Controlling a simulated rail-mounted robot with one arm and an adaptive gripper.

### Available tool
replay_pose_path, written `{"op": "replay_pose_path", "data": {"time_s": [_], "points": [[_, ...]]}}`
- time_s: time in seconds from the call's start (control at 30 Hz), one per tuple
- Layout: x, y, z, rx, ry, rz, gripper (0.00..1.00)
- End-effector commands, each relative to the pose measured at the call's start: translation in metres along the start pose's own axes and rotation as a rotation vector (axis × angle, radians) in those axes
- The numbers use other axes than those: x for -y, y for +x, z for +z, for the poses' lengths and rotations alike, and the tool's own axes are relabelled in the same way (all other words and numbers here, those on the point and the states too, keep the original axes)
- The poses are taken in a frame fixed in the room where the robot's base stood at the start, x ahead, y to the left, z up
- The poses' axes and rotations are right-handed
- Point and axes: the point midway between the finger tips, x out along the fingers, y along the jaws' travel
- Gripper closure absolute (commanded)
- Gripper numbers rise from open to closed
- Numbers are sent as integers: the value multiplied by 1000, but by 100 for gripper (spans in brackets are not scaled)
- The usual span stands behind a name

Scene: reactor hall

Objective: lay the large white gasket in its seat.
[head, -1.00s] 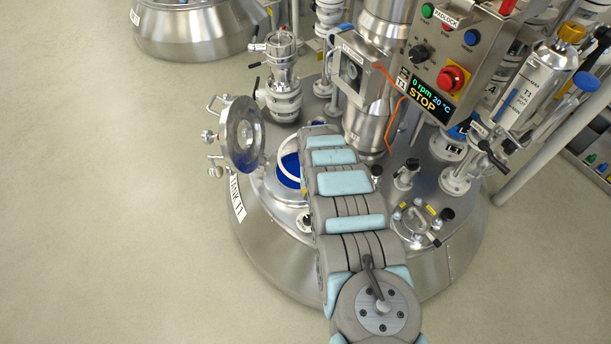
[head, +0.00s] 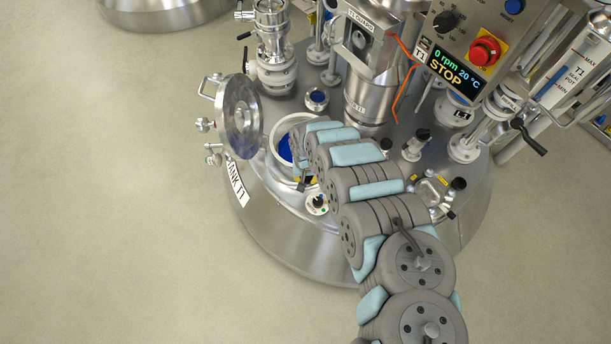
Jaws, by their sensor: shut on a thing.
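The tank T1 manway opening (head: 284,149) shows deep blue inside, and its round lid (head: 240,117) stands open at its left. The large white gasket (head: 276,160) shows as a pale band along the left side of the opening; its right part is hidden behind my arm. I cannot tell whether it lies flat in the seat or just above it. My gripper (head: 303,183) is at the front right edge of the opening, mostly hidden by my arm, and is shut on the gasket.
A valve column (head: 275,65) stands behind the opening. A small open port (head: 316,98) is beside it. The control box with a red stop button (head: 485,51) and an orange cable (head: 403,80) are at the right. A clamped small cover (head: 433,192) lies right of my arm.

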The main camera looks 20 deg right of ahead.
Motion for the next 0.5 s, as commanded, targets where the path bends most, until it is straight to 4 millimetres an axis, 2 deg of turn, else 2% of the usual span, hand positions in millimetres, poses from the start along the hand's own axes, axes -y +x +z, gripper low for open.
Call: {"op": "replay_pose_path", "data": {"time_s": [0.5], "points": [[0, 36, 0, -1, -1, 0, 100]]}}
